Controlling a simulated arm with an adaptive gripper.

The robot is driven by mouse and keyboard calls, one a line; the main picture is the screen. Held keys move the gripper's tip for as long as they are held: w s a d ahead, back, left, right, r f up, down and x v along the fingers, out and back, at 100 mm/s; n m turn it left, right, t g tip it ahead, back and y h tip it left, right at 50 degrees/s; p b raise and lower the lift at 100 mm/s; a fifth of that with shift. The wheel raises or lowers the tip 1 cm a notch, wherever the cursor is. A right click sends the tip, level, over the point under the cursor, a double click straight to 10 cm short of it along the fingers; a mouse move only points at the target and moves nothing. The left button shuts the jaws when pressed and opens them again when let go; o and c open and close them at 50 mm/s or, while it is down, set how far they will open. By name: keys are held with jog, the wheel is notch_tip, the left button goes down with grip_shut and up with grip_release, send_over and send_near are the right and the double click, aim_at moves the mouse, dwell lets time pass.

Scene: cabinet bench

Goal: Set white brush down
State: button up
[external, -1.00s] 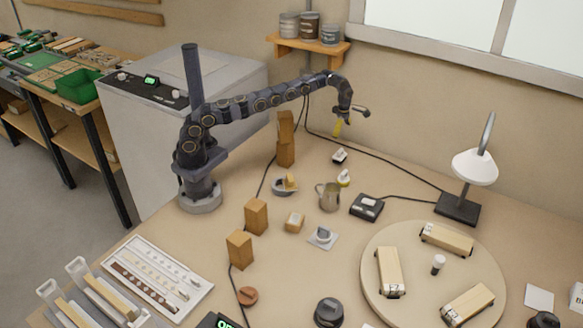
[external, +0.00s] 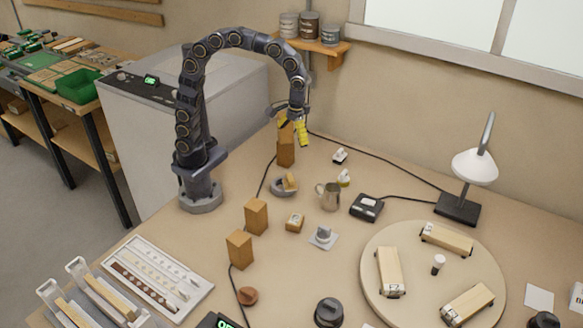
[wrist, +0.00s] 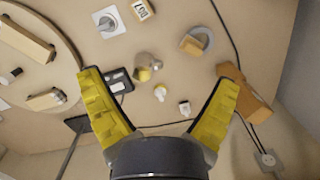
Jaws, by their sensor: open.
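My gripper (external: 295,131) hangs above the back of the bench, close to a tall wooden block (external: 286,153). Its yellow fingers are spread wide in the wrist view (wrist: 159,75), with nothing held between them. I cannot surely identify a white brush. A small white and dark item (external: 340,156) lies on the bench to the right of my gripper; it also shows in the wrist view (wrist: 185,108). A white and black upright piece (external: 438,264) stands on the round board. Either is too small to name.
The round board (external: 405,235) bears several wooden blocks. A lamp (external: 474,167) stands at the right. Cables cross the bench.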

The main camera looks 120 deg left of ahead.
jog(key=s+d+m, duration=0.3)
jog(key=s+m, duration=0.1)
jog(key=s, duration=0.3)
jog(key=s+d+f+m, duration=0.1)
jog(key=s+d+m, duration=0.3)
jog(key=s, duration=0.3)
jog(key=s+d+m+g+y, duration=0.1)
jog(key=s+d+m, duration=0.3)
jog(key=s, duration=0.4)
jog(key=shift+f+m, duration=0.4)
jog(key=shift+m, duration=0.4)
